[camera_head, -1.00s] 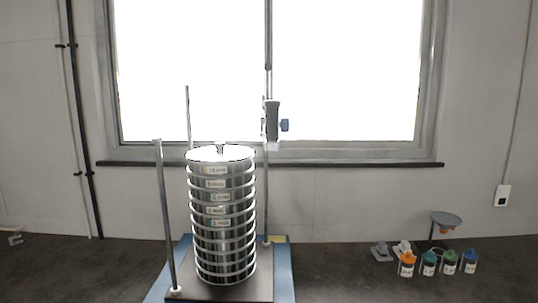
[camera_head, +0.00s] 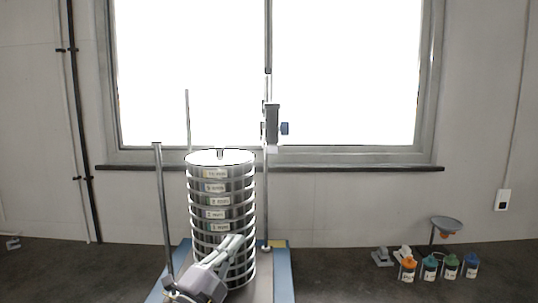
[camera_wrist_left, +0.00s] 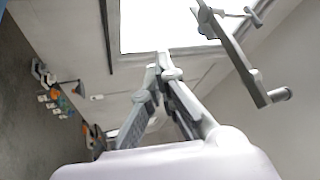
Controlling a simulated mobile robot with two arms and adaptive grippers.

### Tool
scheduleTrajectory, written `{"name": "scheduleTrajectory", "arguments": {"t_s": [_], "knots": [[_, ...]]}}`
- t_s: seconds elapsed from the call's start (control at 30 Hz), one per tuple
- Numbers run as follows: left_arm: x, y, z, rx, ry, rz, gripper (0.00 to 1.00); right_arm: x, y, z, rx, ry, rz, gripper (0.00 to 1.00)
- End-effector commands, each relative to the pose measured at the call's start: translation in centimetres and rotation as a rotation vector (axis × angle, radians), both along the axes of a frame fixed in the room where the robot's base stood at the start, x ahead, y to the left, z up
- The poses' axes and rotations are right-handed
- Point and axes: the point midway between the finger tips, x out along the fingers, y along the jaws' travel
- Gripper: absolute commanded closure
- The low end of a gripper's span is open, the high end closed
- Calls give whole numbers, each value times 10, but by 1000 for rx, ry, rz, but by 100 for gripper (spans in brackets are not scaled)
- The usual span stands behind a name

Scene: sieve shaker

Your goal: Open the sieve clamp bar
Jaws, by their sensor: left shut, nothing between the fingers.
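The sieve stack (camera_head: 207,240) is a tall silver column of labelled rings with a lid (camera_head: 220,158), upright on its base. The clamp bar's own direction is hard to tell in the head view. The left wrist view shows a grey angled bar (camera_wrist_left: 238,58) with a peg at its end, perhaps the clamp bar. My left gripper (camera_head: 238,239) is in front of the lower stack, shut and empty; its fingertips meet in the left wrist view (camera_wrist_left: 163,70). My right gripper is out of view.
A front left rod (camera_head: 164,205) and a thin back left rod (camera_head: 187,118) stand beside the stack. The blue-edged base (camera_head: 285,275) rests on the dark bench. Several coloured-capped bottles (camera_head: 430,267) and a funnel stand (camera_head: 445,223) are at the right. The bench between is clear.

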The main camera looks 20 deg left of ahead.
Motion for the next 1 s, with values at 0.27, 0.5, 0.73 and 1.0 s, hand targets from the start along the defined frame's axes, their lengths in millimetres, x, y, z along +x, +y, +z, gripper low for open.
{"name": "scheduleTrajectory", "arguments": {"t_s": [0.27,0.5,0.73,1.0], "knots": [[-15,-21,156,694,-587,-161,100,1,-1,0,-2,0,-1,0],[-51,1,207,1276,-867,-259,100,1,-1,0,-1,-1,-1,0],[-74,34,218,1560,-932,-321,100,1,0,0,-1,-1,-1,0],[-69,18,220,1593,-940,-336,100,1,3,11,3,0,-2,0]]}}
